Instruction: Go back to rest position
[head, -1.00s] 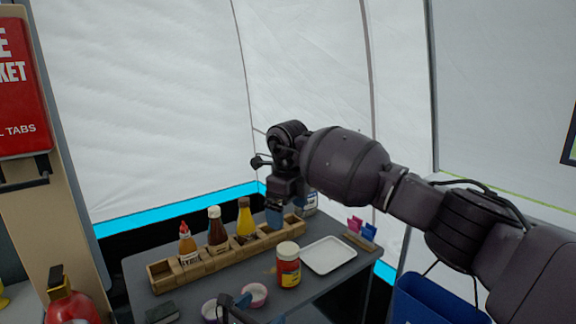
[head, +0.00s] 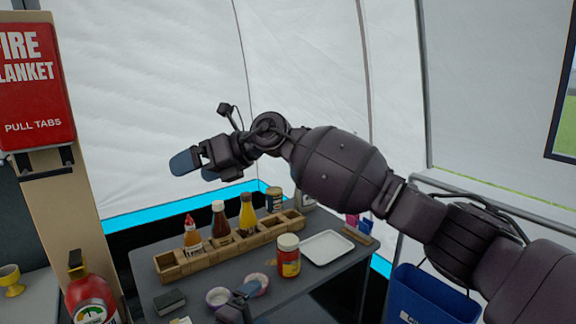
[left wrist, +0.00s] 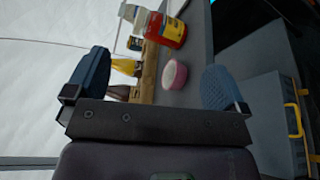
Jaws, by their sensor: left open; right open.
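My right gripper (head: 192,166), on the large arm from the right, is open and empty in the air above the wooden rack (head: 192,262). The rack holds an orange-brown sauce bottle (head: 192,236), a brown bottle (head: 219,222), a yellow bottle (head: 246,216) and a dark-labelled jar (head: 274,200). My left gripper (head: 241,296) is low at the front of the table, near the small bowls. In the left wrist view its fingers (left wrist: 155,85) are spread, and a pink bowl (left wrist: 175,75) appears beyond them, not held.
A blue bin (head: 435,297) stands right. A fire extinguisher (head: 90,295) is left.

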